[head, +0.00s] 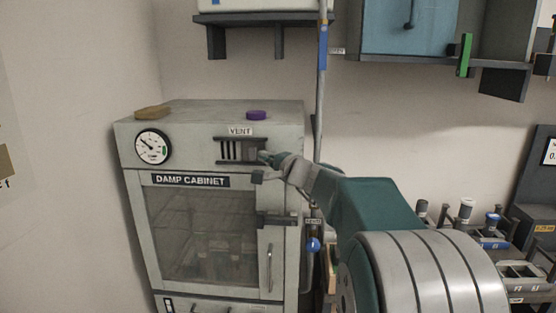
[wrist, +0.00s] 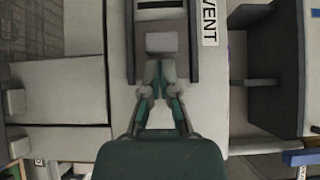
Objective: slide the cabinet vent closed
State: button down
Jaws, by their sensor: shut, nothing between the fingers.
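The grey damp cabinet (head: 215,118) stands against the wall, with a VENT label above a small dark-framed vent (head: 228,150) on its upper front. Pale and dark upright slats show in the vent's left part; my gripper partly covers its right end. In the wrist view a pale square block (wrist: 160,43), apparently the vent's slider tab, sits between two dark rails. My gripper (head: 266,157) is at the vent's right end. In the wrist view its fingertips (wrist: 159,66) are together and empty, right at the block's edge; I cannot tell whether they touch it.
A round gauge (head: 153,147) is left of the vent. Below is the cabinet's glass door (head: 205,235) with an upright handle (head: 269,268). A brown block (head: 152,112) and a purple disc (head: 256,115) lie on top. A grey pipe (head: 320,100) runs right of the cabinet.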

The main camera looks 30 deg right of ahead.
jog(key=shift+a, duration=0.1)
jog(key=w+a, duration=0.1)
jog(key=a, duration=0.1)
jog(key=w+a, duration=0.2)
jog(key=a, duration=0.1)
jog(key=shift+w+a, duration=0.3)
jog(key=shift+w, duration=0.1)
jog(key=shift+d, duration=0.1)
jog(key=shift+d, duration=0.15)
jog(key=s+d, duration=0.4)
jog(key=s, duration=0.1)
jog(key=shift+s+d, duration=0.1)
jog(key=shift+s, duration=0.1)
jog(key=s+d, duration=0.1)
jog(key=s, duration=0.5)
jog(key=shift+s, duration=0.3)
